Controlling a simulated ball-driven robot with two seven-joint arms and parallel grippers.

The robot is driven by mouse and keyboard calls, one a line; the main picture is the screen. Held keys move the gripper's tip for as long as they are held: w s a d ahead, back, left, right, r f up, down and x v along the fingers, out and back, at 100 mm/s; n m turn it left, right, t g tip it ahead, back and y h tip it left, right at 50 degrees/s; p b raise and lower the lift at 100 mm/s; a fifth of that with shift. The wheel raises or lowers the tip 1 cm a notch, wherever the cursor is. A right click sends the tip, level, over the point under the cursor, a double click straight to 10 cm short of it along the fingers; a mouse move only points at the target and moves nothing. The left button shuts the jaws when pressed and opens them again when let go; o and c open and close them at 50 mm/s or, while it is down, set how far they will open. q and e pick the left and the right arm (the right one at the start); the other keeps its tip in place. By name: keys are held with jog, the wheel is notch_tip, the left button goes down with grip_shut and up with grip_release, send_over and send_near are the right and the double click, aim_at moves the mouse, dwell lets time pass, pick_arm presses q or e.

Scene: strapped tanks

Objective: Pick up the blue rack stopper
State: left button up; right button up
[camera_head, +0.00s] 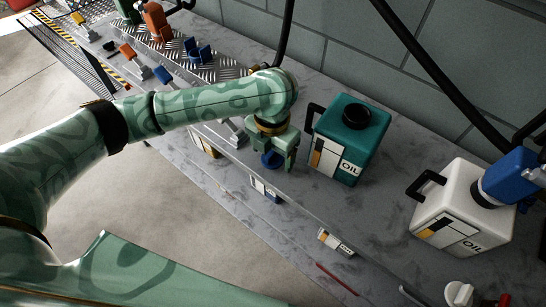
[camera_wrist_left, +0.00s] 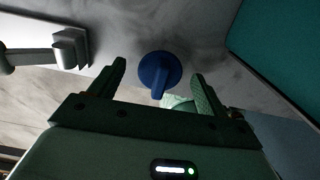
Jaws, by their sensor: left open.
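A blue stopper (camera_head: 270,160) with a round disc and a narrow tab is at the grey bench beside the teal oil tank. In the left wrist view, the blue stopper (camera_wrist_left: 159,70) lies between the two fingertips, with a gap on each side. My left gripper (camera_head: 277,157) points down over it, and its fingers partly hide it in the head view. In the left wrist view, my left gripper (camera_wrist_left: 158,77) is open and holds nothing. My right gripper is in neither view.
The teal oil tank (camera_head: 349,143) stands close right of my left gripper. A white oil tank (camera_head: 462,211) with a blue fitting (camera_head: 507,179) is farther right. Small coloured parts, including a blue one (camera_head: 197,51), sit at the upper left. A wall backs the bench.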

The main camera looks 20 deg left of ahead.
pick_arm(q)
jog(key=c, duration=1.1)
jog(key=shift+r, duration=0.1)
